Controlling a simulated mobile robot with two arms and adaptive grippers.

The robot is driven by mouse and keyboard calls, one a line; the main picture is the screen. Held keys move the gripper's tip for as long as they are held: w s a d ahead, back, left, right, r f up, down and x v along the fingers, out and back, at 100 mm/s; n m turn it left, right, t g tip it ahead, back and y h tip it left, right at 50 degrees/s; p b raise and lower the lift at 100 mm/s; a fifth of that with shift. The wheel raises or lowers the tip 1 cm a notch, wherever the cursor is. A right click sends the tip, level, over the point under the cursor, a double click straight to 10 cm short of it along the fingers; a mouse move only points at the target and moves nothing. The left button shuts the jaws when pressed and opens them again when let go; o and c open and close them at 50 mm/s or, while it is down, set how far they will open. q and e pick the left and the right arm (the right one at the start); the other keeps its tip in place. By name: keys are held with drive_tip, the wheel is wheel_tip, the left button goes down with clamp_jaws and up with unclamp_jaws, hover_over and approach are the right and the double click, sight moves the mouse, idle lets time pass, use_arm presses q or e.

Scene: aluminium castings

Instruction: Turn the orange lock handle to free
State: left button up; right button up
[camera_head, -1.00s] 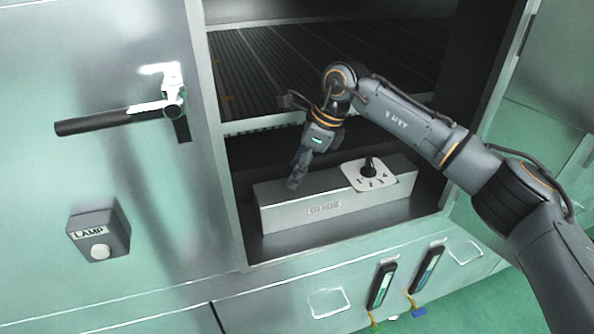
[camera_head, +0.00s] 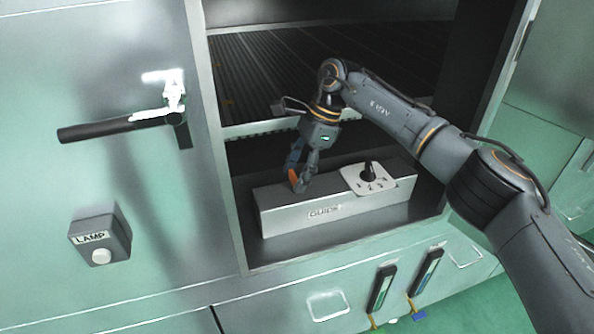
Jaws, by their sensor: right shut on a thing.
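The orange lock handle (camera_head: 292,174) shows as a small orange piece at the left part of the grey metal box marked GUIDE (camera_head: 280,217). My right gripper (camera_head: 299,178) reaches down over that box inside the open cabinet and is shut on the orange handle. Its fingers hide most of the handle, so I cannot tell its exact angle. My left gripper is not in view.
A black knob (camera_head: 368,172) on a white numbered plate sits on the right part of the box. The cabinet frame (camera_head: 222,150) stands close on the left. A black door handle (camera_head: 110,129) and a LAMP button box (camera_head: 100,240) are further left.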

drive_tip(key=o, duration=1.2)
drive_tip(key=shift+c, duration=0.2)
drive_tip(key=shift+r, duration=0.1)
drive_tip(key=v, duration=1.2)
